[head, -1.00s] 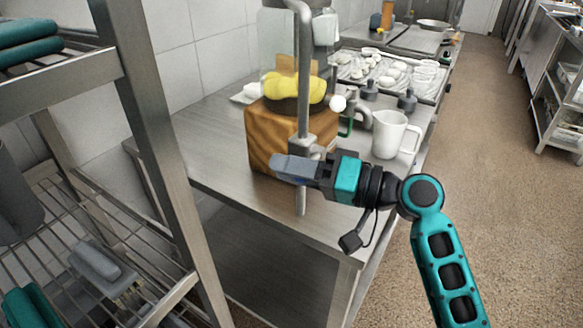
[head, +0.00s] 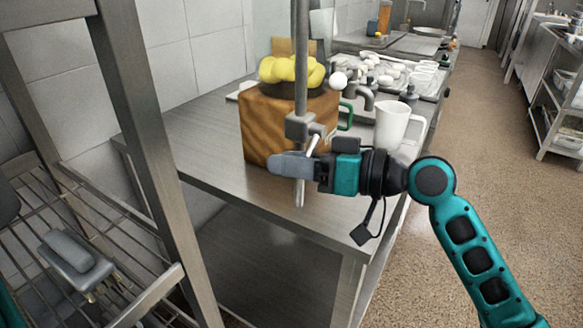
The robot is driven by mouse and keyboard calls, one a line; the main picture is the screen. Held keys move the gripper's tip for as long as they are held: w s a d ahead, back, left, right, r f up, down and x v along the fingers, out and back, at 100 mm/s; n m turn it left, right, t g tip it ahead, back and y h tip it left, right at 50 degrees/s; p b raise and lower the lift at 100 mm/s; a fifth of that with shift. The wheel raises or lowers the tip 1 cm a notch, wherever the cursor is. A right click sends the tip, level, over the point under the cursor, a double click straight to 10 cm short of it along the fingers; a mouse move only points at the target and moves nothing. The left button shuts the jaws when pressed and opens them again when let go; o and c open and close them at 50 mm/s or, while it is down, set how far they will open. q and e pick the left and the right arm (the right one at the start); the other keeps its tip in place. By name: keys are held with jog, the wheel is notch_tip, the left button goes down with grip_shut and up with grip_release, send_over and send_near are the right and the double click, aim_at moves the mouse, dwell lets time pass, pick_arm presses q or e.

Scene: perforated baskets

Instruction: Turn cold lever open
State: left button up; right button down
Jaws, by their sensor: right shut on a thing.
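A vertical metal tap pipe (head: 301,60) stands in front of the wooden block, with a grey valve body (head: 298,126) partway up. A thin silver lever (head: 313,143) slants down from this body to my right gripper; I take it as the cold lever. My right gripper (head: 288,165) reaches in from the right, just below the valve body, and is shut on the lever. Its fingers hide the lever's lower end and part of the pipe. The pipe's lower end shows below the fingers.
A wooden block (head: 265,128) with yellow items (head: 285,70) on top stands close behind the pipe. A white mug (head: 393,125) stands to its right on the steel table (head: 215,150). A metal rack (head: 140,120) rises at the left.

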jog(key=shift+r, duration=0.35)
jog(key=c, duration=1)
grip_release()
jog(key=shift+o, duration=1)
jog(key=shift+f, duration=0.2)
jog(key=b+v, duration=0.1)
jog(key=v, duration=1.2)
jog(key=shift+r, duration=0.1)
